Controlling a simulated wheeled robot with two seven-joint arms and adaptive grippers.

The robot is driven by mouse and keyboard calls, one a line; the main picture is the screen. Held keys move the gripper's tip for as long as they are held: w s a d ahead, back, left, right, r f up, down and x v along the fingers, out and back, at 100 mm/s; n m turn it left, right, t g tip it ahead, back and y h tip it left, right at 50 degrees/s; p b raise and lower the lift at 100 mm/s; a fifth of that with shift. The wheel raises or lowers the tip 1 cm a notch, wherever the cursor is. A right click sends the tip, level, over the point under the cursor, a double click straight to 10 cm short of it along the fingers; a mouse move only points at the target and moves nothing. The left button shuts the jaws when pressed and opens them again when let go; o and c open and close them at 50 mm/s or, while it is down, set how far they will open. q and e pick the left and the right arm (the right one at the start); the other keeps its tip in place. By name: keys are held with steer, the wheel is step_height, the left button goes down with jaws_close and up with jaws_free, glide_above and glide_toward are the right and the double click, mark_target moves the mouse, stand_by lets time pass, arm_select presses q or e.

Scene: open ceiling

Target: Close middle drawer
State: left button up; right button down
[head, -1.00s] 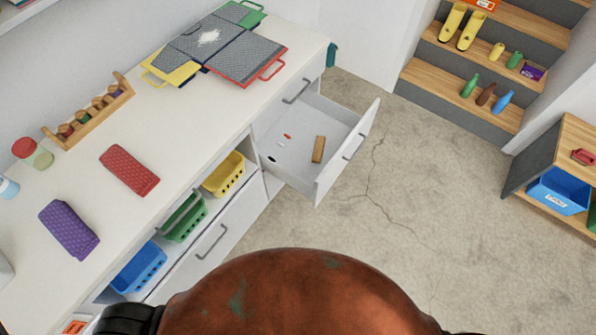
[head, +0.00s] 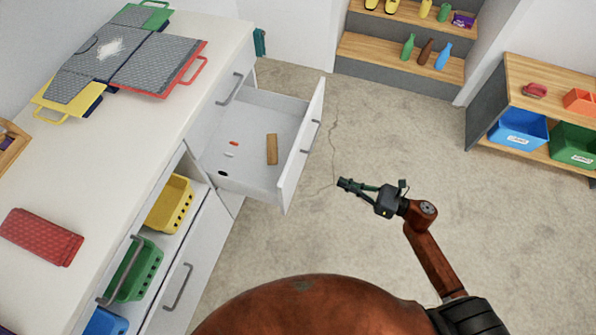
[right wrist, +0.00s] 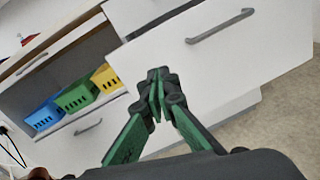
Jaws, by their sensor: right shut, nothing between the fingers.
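The middle drawer (head: 300,155) stands pulled out from the white cabinet below the counter. It holds a wooden block (head: 272,149) and a few small items. Its front and grey handle also show large in the right wrist view (right wrist: 225,75). My right gripper (head: 342,184) is shut and empty, out over the floor to the right of the drawer front, apart from it in the head view. In the right wrist view its green and black fingers (right wrist: 157,82) meet in front of the white drawer front. My left gripper is not in view.
Yellow (head: 170,204), green (head: 133,270) and blue (head: 105,322) baskets sit in the cabinet's open shelf. A closed drawer with a handle (head: 235,88) is above the open one. Shelves with bins (head: 519,127) stand right. The floor between is clear.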

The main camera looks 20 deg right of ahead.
mark_target(290, 171)
steer(key=w+a+n, duration=0.1)
steer(key=w+a, duration=0.1)
steer(key=a, duration=0.2)
steer(key=w+a+r+n+g+y+b, duration=0.1)
steer(key=w+a, duration=0.1)
steer(key=a, duration=0.2)
steer(key=w+a+r+n+b, duration=0.1)
steer(key=a, duration=0.4)
steer(key=shift+w+n+g, duration=0.4)
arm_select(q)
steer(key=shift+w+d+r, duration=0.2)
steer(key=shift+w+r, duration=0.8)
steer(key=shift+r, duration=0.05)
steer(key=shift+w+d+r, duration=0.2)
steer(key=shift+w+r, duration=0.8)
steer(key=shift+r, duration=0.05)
arm_select(e)
steer(key=shift+w+a+r, duration=0.1)
steer(key=shift+w+a, duration=0.25)
steer(key=shift+a, duration=0.1)
